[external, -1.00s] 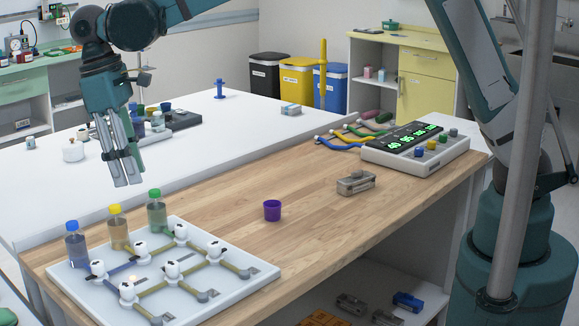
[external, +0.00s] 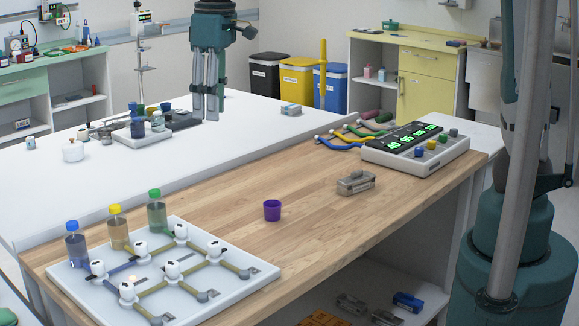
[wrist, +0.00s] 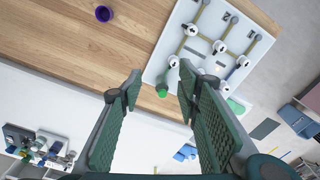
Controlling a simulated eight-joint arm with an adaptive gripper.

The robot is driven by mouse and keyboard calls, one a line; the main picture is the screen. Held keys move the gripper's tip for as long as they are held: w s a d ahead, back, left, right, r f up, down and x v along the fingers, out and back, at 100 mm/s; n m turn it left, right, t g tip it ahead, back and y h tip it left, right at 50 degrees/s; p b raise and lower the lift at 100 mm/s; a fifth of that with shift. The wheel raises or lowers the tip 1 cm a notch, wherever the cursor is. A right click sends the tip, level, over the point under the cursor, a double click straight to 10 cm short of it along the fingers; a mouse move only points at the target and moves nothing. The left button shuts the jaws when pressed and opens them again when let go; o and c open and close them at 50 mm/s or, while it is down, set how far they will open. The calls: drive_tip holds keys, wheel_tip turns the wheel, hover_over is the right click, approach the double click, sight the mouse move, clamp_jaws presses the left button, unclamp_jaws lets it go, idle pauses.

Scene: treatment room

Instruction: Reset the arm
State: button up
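My gripper (external: 207,118) hangs fingers-down above the white table in the external view. In the wrist view its two green pads (wrist: 160,82) stand apart with nothing between them, so it is open and empty. The purple cup (external: 272,210) stands upright on the wooden bench top, apart from my gripper. It also shows in the wrist view (wrist: 103,14). The valve board (external: 215,300) lies at the left end of the bench, with blue-, yellow- and green-capped bottles (external: 157,213) along its far side.
A console with green digits (external: 400,160) and coloured hoses sits at the bench's right end. A small metal block (external: 355,183) lies near the middle. A dark tray with small bottles (external: 128,143) is on the white table (external: 140,190). Bins (external: 297,80) stand behind.

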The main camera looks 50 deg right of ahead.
drive_tip(key=s+d+m+t, duration=0.1)
drive_tip(key=s+d, duration=0.2)
drive_tip(key=d, duration=0.4)
drive_tip(key=s+d+r+m+t, duration=0.1)
drive_tip(key=s+d, duration=0.2)
drive_tip(key=d, duration=0.3)
drive_tip(key=s+d+t, duration=0.1)
drive_tip(key=s+d, duration=0.2)
drive_tip(key=d, duration=0.4)
drive_tip(key=s+d+f+m+t, duration=0.1)
drive_tip(key=s+d+f+t, duration=0.1)
drive_tip(key=s+d, duration=0.3)
drive_tip(key=s+d+f+m+t, duration=0.1)
drive_tip(key=s+d+f+m, duration=0.1)
drive_tip(key=s+d+f, duration=0.2)
drive_tip(key=s+d, duration=0.2)
drive_tip(key=d, duration=0.2)
drive_tip(key=shift+t, duration=0.4)
drive_tip(key=shift+o, duration=0.2)
drive_tip(key=shift+r, duration=0.1)
idle(1.3)
